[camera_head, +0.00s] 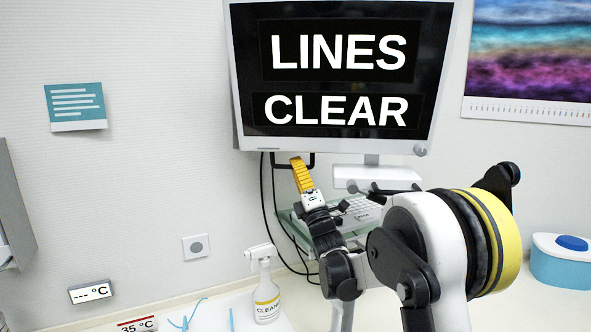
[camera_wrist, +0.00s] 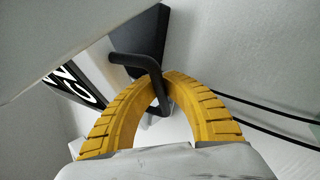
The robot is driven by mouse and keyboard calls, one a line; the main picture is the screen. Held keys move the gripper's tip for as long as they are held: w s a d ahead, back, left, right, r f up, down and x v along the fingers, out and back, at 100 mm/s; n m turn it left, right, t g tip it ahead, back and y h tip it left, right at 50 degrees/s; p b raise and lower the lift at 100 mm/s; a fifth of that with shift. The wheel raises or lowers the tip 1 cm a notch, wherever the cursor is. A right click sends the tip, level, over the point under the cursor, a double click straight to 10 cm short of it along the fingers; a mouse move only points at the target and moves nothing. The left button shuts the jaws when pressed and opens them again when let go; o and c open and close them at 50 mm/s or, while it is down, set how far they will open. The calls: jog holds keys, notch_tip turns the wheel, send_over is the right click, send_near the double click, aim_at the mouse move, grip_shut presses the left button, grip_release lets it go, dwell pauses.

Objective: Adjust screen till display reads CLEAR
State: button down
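The screen (camera_head: 340,20) is a large monitor on the wall. Its black display shows white text reading "LINES" above "CLEAR". A black bar handle (camera_head: 281,166) hangs below the screen's lower left edge. My gripper (camera_head: 296,161) has yellow ribbed fingers and is at this handle. In the wrist view the two fingers of my gripper (camera_wrist: 158,77) curve together, with the bent black handle (camera_wrist: 131,61) between their tips. The fingers look shut on it. Part of the screen's text shows at an angle at left, and the rest of the display is hidden there.
A keyboard (camera_head: 362,212) on a glass shelf is behind my arm. A spray bottle (camera_head: 265,290) stands on the counter at lower middle. A blue and white box (camera_head: 562,262) is at right. Black cables (camera_head: 266,205) hang below the screen.

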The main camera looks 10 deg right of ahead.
jog(key=shift+f, duration=0.1)
jog(key=c, duration=1.5)
grip_release()
jog(key=shift+w+d+f, duration=0.1)
jog(key=shift+w+d, duration=0.05)
jog(key=shift+o, duration=0.2)
jog(key=v, duration=1.2)
